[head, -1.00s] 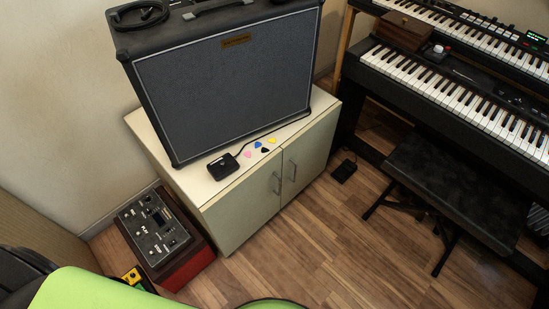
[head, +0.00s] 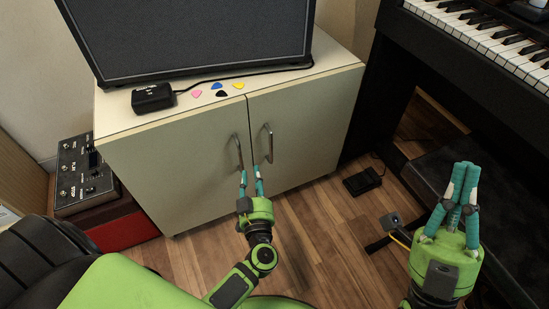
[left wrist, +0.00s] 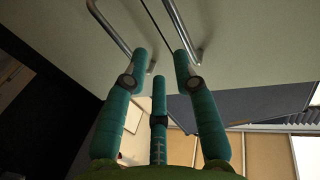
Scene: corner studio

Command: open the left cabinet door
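The cream cabinet (head: 205,165) has two closed doors side by side. The left cabinet door (head: 170,170) bears an upright metal handle (head: 238,150) near the centre seam; the right door has a matching handle (head: 268,143). My left gripper (head: 250,172) is open with its teal fingers spread, close to the lower ends of both handles. In the left wrist view its fingertips (left wrist: 162,60) lie near two metal bars and the seam; I cannot tell whether they touch. My right gripper (head: 466,170) has its fingers drawn together, empty, right of the cabinet.
A black pedal (head: 362,181) lies on the floor. A keyboard and dark bench (head: 435,180) are at right.

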